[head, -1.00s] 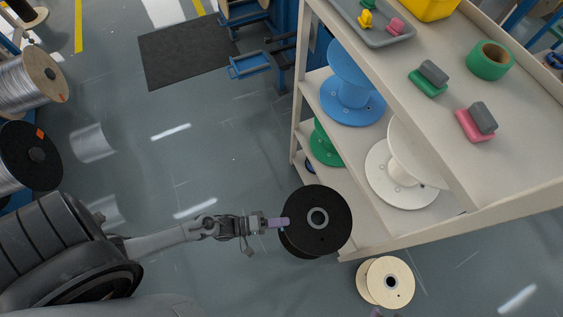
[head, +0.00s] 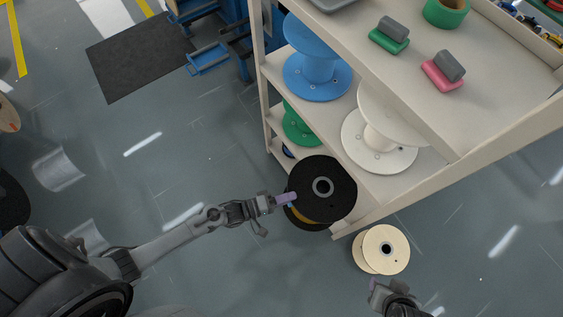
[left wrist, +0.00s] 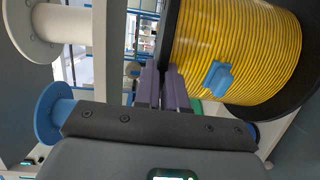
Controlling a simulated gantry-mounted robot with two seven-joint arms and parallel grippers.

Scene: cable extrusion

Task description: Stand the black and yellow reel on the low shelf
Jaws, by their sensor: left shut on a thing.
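The black and yellow reel (head: 325,188) is held off the floor at the front of the shelf unit (head: 450,165). Its black flange faces up in the head view. Its yellow cable winding (left wrist: 235,50) fills the right of the left wrist view, with a blue clip on it. My left gripper (head: 286,199) is shut on the flange's left edge; its purple fingers (left wrist: 164,88) show in the left wrist view. My right gripper (head: 378,286) is at the bottom, near a pale wooden reel, its jaws unclear. The low shelf is mostly hidden by upper boards and the held reel.
A blue reel (head: 317,62) and a white reel (head: 382,130) stand on the middle level, a green reel (head: 300,124) lower. The pale wooden reel (head: 384,249) is below the unit's front corner.

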